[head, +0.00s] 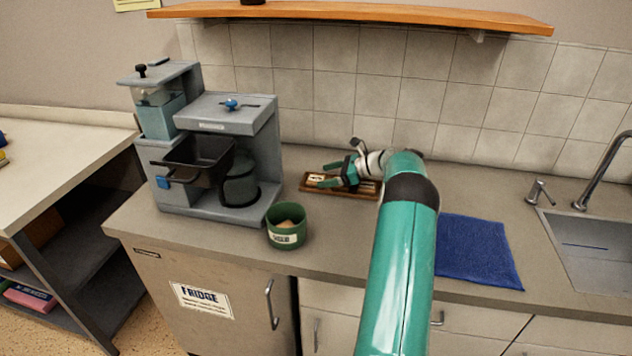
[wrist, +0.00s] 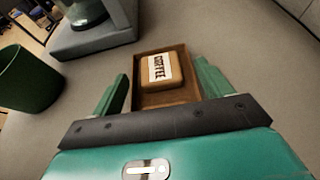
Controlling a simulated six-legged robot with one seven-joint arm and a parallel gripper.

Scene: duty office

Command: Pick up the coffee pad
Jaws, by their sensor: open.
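The coffee pad (wrist: 161,72) is a small tan block with a white label reading COFFEE. It lies in a brown wooden tray (wrist: 147,100) on the counter. In the head view the pad (head: 318,178) shows at the left end of the tray (head: 308,188). My gripper (head: 338,172) is over the tray with its fingers pointing left towards the pad. In the wrist view my gripper (wrist: 160,92) is open, with one green finger on each side of the tray picture. The pad lies ahead between the fingers, and I see no contact with it.
A grey coffee machine (head: 225,150) stands left of the tray. A green pot (head: 287,232) with tan contents is in front of it. A blue cloth (head: 475,250) lies right of my arm, and a sink (head: 585,245) is at far right. A shelf (head: 360,14) hangs above.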

